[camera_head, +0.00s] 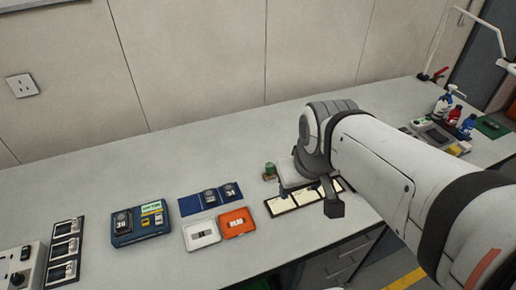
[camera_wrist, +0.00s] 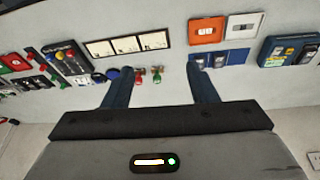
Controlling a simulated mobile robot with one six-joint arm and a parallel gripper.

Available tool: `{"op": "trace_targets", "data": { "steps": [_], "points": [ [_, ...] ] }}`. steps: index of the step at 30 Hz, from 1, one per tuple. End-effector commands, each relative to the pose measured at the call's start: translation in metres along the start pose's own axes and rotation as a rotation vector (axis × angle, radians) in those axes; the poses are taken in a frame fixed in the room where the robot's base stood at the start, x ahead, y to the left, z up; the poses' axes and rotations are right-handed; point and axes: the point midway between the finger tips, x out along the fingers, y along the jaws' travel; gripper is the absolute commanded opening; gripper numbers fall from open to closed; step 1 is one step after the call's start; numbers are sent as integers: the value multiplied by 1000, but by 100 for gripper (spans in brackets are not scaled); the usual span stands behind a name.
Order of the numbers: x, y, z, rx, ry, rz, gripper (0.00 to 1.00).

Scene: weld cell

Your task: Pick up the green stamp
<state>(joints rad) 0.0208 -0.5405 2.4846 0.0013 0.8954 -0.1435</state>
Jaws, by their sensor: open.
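The green stamp (camera_wrist: 156,75) is a small upright piece in the wrist view, in the gap between my fingers in the picture. It also stands in the head view (camera_head: 269,171), on the bench just left of my arm's end. My gripper (camera_wrist: 159,70) is open and empty, with one dark finger on each side of the picture gap. A red stamp (camera_wrist: 139,75) stands close beside the green one, and a blue item (camera_wrist: 112,73) is at the left finger. I cannot tell the fingers' height above the bench.
A row of cards (camera_head: 281,205) lies in front of the stamps. An orange tray (camera_head: 237,222), a white tray (camera_head: 201,234) and a blue case (camera_head: 140,225) are to the left. Bottles (camera_head: 467,124) stand at the right. The bench behind, along the wall, is clear.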

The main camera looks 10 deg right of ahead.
Motion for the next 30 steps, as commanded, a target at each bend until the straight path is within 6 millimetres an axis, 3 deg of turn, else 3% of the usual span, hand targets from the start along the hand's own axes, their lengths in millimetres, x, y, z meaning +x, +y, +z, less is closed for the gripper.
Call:
{"op": "trace_targets", "data": {
  "steps": [1,5,11,21,27,30],
  "points": [
    [9,10,-4,-52,-7,10,53],
    [31,18,-28,-332,-23,39,53],
    [76,26,-76,-888,-65,82,53],
    [172,24,-151,-1838,-172,110,53],
    [219,19,-180,-2256,-228,103,53],
    [232,17,-188,-2377,-246,99,53]
  ]
}}
